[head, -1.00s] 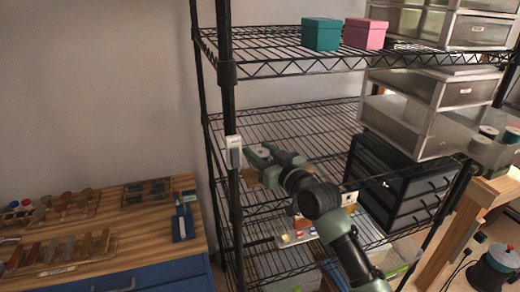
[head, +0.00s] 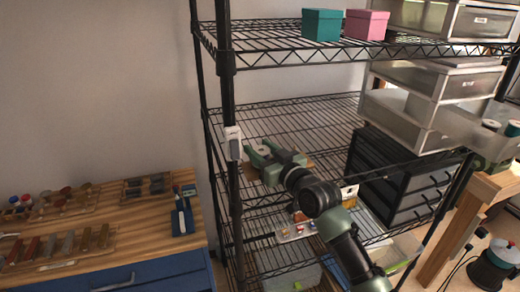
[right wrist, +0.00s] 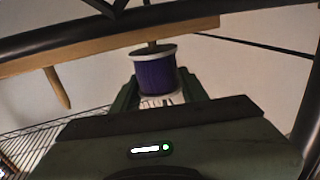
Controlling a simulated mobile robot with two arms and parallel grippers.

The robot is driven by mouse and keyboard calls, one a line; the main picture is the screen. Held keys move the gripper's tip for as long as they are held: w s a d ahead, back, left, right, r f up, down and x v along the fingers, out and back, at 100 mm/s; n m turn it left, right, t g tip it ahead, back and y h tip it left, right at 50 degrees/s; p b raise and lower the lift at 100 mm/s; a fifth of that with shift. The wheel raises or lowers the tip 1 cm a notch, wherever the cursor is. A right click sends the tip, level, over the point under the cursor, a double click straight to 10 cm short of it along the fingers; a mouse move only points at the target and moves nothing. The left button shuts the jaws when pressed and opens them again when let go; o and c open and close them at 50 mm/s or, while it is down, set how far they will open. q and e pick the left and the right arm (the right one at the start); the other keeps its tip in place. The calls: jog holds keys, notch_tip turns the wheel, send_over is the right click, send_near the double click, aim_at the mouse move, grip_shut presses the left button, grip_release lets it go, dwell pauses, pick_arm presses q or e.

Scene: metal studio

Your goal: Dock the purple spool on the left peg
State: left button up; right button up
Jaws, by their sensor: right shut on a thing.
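The purple spool (right wrist: 155,73) has pale rims and sits upright between the fingers of my right gripper (right wrist: 156,98) in the right wrist view. In the head view my right gripper (head: 263,153) is at the shelf rack's front left, with a pale round top between its fingers. A wooden bar (right wrist: 105,56) crosses the right wrist view beyond the spool. A bare peg (right wrist: 57,88) sticks out of it at the left. A second peg (right wrist: 152,44) shows right at the spool's upper rim; whether it is inside the spool I cannot tell. My left gripper is out of view.
The black wire rack's post (head: 230,120) stands close left of the gripper, with a white device (head: 233,143) on it. Black drawers (head: 400,180) stand to the right. A wooden workbench (head: 100,240) with tools is at left.

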aim_at(266, 158)
dwell(0.5)
jog(key=shift+f+b, duration=0.4)
jog(key=shift+f, duration=0.25)
jog(key=o, duration=1.1)
jog(key=shift+c, duration=0.2)
jog(key=shift+s+d+r+p, duration=0.1)
jog(key=shift+s+d+p, duration=0.25)
jog(key=shift+s+p, duration=0.2)
jog(key=shift+p+v, duration=0.95)
jog(key=shift+v, duration=1.15)
jog(key=shift+p+v, duration=1)
jog(key=shift+v, duration=1.8)
